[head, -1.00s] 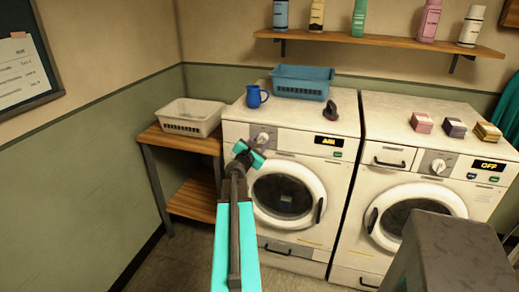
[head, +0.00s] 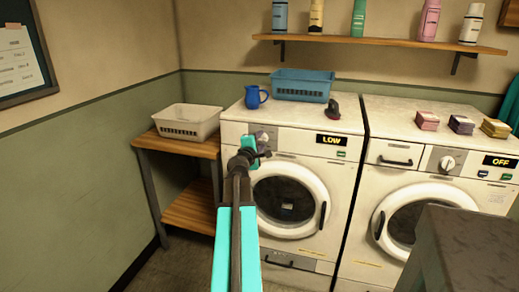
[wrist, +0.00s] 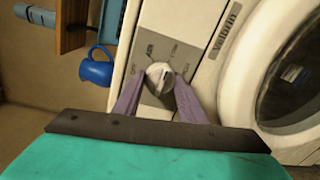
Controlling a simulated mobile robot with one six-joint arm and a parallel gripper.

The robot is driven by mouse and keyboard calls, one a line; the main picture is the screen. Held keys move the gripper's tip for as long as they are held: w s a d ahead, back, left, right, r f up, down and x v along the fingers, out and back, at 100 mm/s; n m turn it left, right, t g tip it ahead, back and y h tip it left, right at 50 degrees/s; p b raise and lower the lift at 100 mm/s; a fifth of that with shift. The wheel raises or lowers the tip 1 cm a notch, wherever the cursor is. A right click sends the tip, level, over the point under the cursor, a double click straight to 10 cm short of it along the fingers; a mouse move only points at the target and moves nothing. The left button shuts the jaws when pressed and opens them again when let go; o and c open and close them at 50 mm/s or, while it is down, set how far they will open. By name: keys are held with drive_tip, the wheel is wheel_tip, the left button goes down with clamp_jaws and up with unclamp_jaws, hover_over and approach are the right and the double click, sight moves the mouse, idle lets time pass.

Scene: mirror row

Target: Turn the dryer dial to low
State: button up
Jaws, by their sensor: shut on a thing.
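The dryer (head: 232,130) is the left white machine, and its display (head: 332,139) reads LOW. Its dial (wrist: 159,73) shows in the wrist view as a pale round knob on a grey panel with small printed labels around it. My gripper (wrist: 160,84) is shut on the dial, one purple-grey finger on each side of it. In the head view my gripper (head: 262,147) is at the dryer's control panel, and it and my arm hide most of the dial.
A second white machine (head: 391,225) to the right has its own dial (head: 447,163) and reads OFF. A blue mug (head: 253,97), a blue basket (head: 302,86) and a dark iron-like object (head: 332,110) stand on the dryer. A pale basket (head: 188,121) sits on the wooden side table at left.

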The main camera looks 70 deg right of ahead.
drive_tip(key=shift+r+m+b, duration=0.1)
drive_tip(key=shift+m+b, duration=0.55)
drive_tip(key=shift+m, duration=0.15)
drive_tip(key=shift+r, duration=0.1)
drive_tip(key=o, duration=1.1)
drive_tip(key=shift+d, duration=0.1)
drive_tip(key=shift+c, duration=0.2)
drive_tip(key=shift+f, duration=0.2)
